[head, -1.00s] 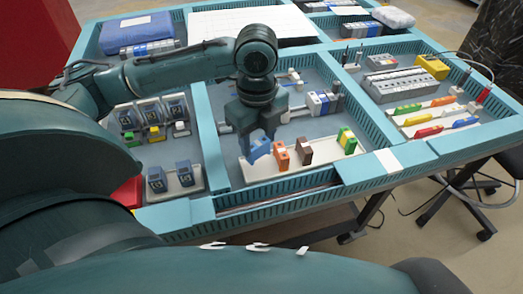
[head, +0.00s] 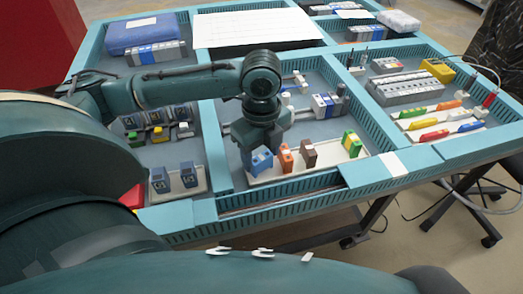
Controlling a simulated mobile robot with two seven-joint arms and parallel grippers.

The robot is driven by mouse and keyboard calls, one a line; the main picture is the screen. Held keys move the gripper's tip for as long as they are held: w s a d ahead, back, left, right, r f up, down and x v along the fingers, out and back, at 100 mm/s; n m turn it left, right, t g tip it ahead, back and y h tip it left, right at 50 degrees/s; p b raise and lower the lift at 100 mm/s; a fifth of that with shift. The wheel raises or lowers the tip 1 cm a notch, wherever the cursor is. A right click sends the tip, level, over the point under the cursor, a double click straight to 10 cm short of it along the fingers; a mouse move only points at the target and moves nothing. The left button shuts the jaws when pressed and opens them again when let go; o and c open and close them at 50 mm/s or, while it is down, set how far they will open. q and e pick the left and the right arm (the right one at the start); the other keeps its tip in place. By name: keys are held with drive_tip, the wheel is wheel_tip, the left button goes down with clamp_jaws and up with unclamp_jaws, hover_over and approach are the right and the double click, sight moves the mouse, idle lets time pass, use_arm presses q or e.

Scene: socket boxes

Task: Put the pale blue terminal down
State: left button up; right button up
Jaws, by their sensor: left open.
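The pale blue terminal (head: 261,160) stands roughly upright at the left end of a white tray (head: 312,168). An orange terminal (head: 286,158), a brown terminal (head: 309,154) and a green-and-yellow terminal (head: 351,143) stand along the same tray to its right. My left gripper (head: 257,146) is open, pointing down just behind and above the pale blue terminal. Its fingertips are partly hidden, and I cannot tell whether they touch the terminal. My right gripper is not in view.
Teal slotted dividers (head: 214,150) split the table into compartments. Dark blue sockets (head: 174,179) stand to the left. Grey and blue terminals (head: 326,104) lie behind my gripper. The tray has a gap between the brown and the green-and-yellow terminals.

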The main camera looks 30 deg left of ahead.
sight(262, 158)
use_arm(q)
wheel_tip(262, 158, up, 12)
drive_tip(key=p, duration=0.2)
drive_tip(key=shift+r, duration=0.15)
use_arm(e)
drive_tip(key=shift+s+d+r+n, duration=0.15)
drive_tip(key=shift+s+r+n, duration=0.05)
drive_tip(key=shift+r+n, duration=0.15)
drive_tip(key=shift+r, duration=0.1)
